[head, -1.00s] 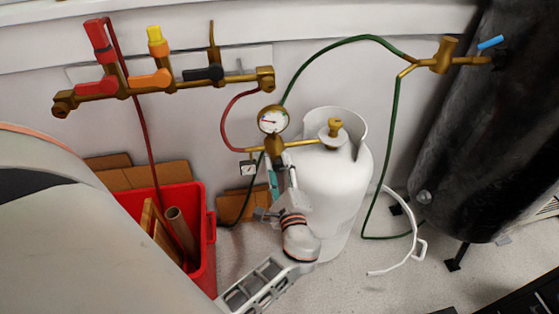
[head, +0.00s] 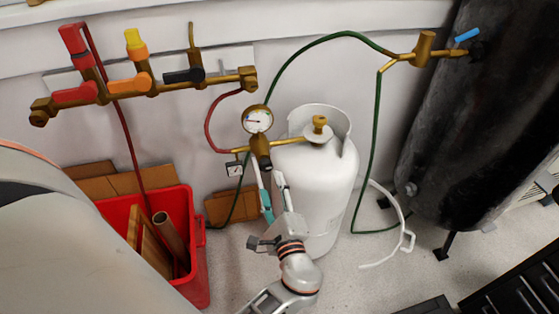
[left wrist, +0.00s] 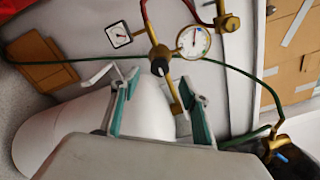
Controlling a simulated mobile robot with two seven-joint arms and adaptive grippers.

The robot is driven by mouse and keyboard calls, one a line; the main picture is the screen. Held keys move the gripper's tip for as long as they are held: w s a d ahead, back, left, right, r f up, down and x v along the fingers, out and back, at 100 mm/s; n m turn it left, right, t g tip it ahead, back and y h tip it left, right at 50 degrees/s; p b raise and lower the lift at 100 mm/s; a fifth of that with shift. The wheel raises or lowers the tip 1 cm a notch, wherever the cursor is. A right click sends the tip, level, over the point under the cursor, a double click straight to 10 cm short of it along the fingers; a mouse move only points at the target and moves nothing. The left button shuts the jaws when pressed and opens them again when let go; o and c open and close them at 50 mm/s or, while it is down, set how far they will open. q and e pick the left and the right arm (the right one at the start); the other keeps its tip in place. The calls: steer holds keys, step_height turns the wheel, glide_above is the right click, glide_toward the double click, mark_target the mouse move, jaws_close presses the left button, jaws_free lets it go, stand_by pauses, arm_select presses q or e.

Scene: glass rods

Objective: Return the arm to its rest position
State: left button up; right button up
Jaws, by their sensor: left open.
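My left gripper (head: 270,186) is open and empty in the head view, just below the brass regulator (head: 261,148) and in front of the white gas cylinder (head: 318,180). In the left wrist view its two teal-padded fingers (left wrist: 157,88) stand apart, with nothing between them. The regulator's dark knob (left wrist: 160,66) shows beyond the fingertips, beside the round gauge (left wrist: 193,42). My right gripper is in neither view.
A red bin (head: 198,262) with wooden pieces stands left of the cylinder. A wall manifold (head: 160,83) with coloured valves hangs above. A green hose (head: 372,150) runs right to a brass valve near a large black tank (head: 440,130).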

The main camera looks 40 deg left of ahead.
arm_select(q)
steer(key=s+d+f+n+g+h+p, duration=0.1)
steer(key=s+d+f+n+h+p, duration=0.35)
steer(key=s+f+h+p, duration=0.45)
steer(key=s+d+r+n+h+p, duration=0.3)
steer(key=s+d+n+h, duration=0.3)
steer(key=s, duration=0.5)
steer(key=shift+d+r+h, duration=0.2)
steer(key=shift+h, duration=0.5)
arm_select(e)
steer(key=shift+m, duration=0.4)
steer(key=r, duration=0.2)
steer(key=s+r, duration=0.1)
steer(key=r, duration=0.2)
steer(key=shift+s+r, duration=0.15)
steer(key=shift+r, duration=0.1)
